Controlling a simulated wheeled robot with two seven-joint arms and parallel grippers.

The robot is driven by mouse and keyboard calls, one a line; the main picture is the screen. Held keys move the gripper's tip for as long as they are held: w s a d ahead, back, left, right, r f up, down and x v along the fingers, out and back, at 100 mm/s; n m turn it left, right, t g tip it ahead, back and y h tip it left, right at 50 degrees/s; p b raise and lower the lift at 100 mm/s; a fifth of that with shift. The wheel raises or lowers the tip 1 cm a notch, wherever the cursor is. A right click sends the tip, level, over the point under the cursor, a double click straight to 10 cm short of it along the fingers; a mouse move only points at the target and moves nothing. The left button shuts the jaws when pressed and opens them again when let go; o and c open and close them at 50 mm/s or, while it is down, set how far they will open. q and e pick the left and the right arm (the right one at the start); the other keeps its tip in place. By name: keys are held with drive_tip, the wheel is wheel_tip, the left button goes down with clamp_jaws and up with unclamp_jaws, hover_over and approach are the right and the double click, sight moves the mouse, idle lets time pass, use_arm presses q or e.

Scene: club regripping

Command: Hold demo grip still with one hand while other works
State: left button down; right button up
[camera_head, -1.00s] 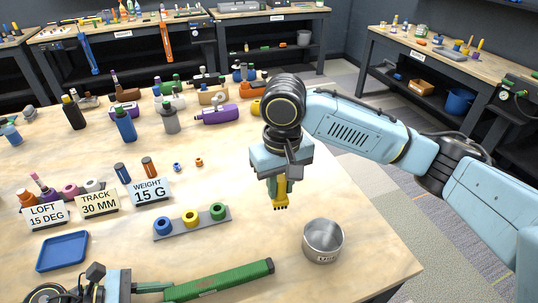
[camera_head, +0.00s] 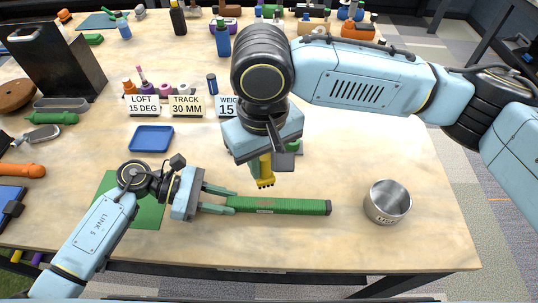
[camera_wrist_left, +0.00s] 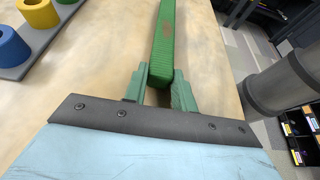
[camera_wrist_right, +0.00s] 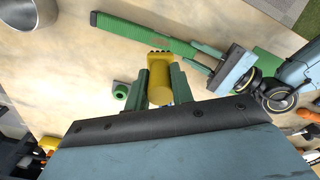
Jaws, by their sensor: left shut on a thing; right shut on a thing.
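The green demo grip (camera_head: 285,206) lies lengthwise near the table's front edge, with a brownish mark on its side. My left gripper (camera_head: 228,198) is shut on the grip's left end; the left wrist view shows its fingers on either side of the green grip (camera_wrist_left: 164,45). My right gripper (camera_head: 262,160) is shut on a yellow tool with short teeth at its tip (camera_head: 265,172). The right wrist view shows the yellow tool (camera_wrist_right: 160,80) between the fingers. The tool is above and behind the grip, apart from it in the picture.
A metal cup (camera_head: 387,203) stands right of the grip. A blue tray (camera_head: 151,139) lies at left behind the left arm, near label cards (camera_head: 143,105). A green mat (camera_head: 148,212) lies under my left arm. A grey holder with blue and yellow rings (camera_wrist_left: 45,45) is partly hidden in the head view.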

sight(265, 187)
drive_tip(key=shift+f, duration=4.15)
drive_tip(key=shift+f, duration=0.35)
drive_tip(key=shift+w+r, duration=0.1)
drive_tip(key=shift+w, duration=0.55)
drive_tip(key=shift+s, duration=1.25)
